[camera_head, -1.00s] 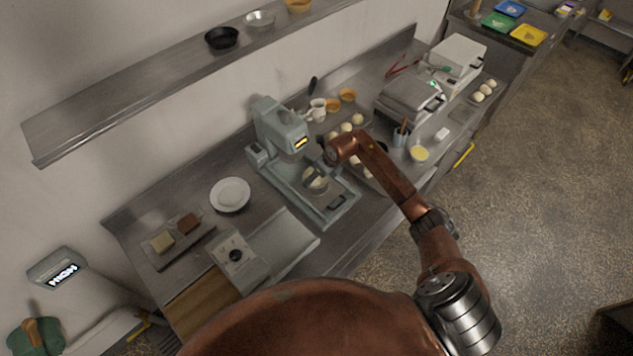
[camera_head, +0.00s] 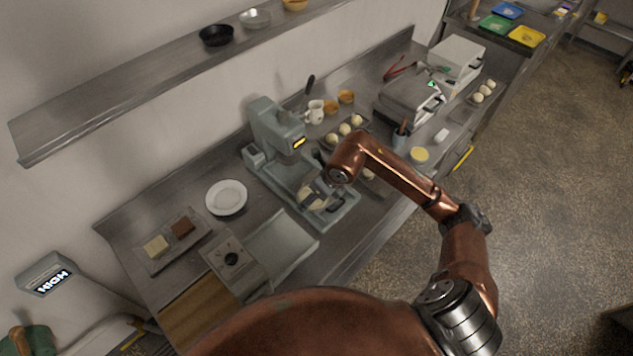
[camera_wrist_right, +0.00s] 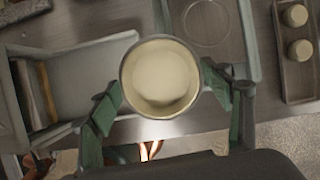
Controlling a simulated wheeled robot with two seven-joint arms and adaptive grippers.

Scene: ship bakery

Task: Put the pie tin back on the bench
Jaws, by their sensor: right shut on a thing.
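The pie tin (camera_wrist_right: 160,77) is round, with a pale cream lining or filling, and sits between the two fingers of my right gripper (camera_wrist_right: 163,98) in the right wrist view. The fingers grip its rim from both sides. In the head view the tin (camera_head: 312,199) is partly hidden by my gripper, in front of the grey press (camera_head: 275,130) and over its base area. Its height above the surface is hard to tell. The steel bench (camera_head: 185,205) runs along the wall beneath. My left gripper is out of view.
A white plate (camera_head: 226,197) and a tray with two blocks (camera_head: 163,252) lie left of the press. Dough balls on a tray (camera_wrist_right: 284,75) are at the right. A shelf (camera_head: 110,95) hangs above the bench.

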